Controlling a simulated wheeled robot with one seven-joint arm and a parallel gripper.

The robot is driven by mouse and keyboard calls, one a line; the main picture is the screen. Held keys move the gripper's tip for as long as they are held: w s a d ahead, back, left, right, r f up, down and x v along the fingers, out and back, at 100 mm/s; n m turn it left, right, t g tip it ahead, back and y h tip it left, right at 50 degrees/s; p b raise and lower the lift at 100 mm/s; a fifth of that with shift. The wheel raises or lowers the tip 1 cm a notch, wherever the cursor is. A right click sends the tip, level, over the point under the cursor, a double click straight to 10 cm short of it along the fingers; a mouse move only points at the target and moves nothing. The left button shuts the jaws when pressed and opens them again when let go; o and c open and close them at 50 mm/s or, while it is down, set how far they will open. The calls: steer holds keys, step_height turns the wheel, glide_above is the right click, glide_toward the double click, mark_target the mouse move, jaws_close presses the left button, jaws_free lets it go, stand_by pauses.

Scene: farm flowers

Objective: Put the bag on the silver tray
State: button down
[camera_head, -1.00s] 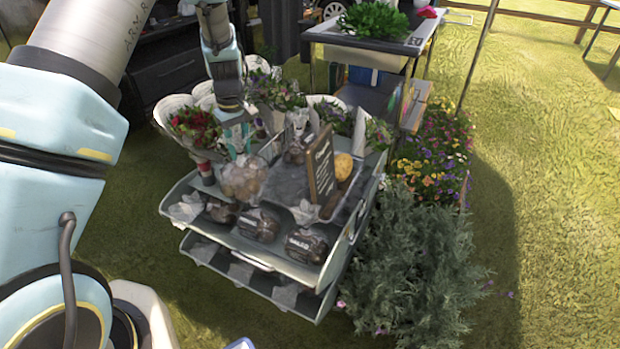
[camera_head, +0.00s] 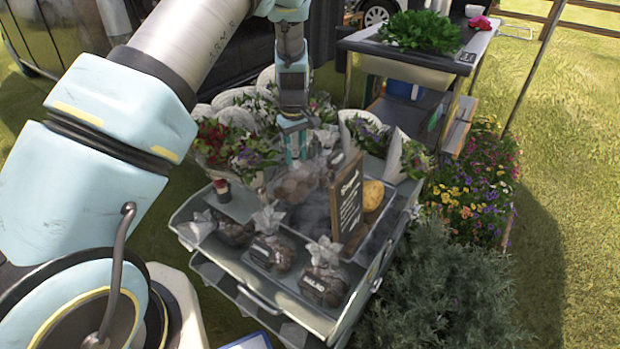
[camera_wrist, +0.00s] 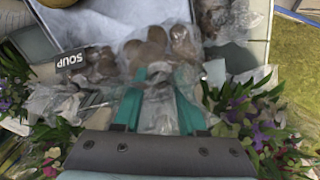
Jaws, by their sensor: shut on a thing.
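My gripper (camera_head: 293,158) points down over the back of the display stand. It is shut on the gathered top of a clear plastic bag (camera_head: 297,186) with brown round things inside. In the wrist view the teal fingers (camera_wrist: 158,100) pinch the bag's clear neck (camera_wrist: 160,112), and its brown contents (camera_wrist: 150,48) show beyond the fingertips. The silver tray (camera_head: 312,214) lies on the stand's top, and the bag is over its left part. I cannot tell whether the bag touches the tray.
A dark upright sign (camera_head: 347,196) stands right of the bag, with a yellow round item (camera_head: 373,195) behind it. Several wrapped bags, including one at the front right (camera_head: 323,274), sit along the front shelf. Wrapped flowers (camera_head: 225,145) crowd the back.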

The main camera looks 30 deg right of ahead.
mark_target(296, 167)
steer(key=shift+f, duration=3.35)
steer(key=shift+c, duration=2.3)
jaws_free()
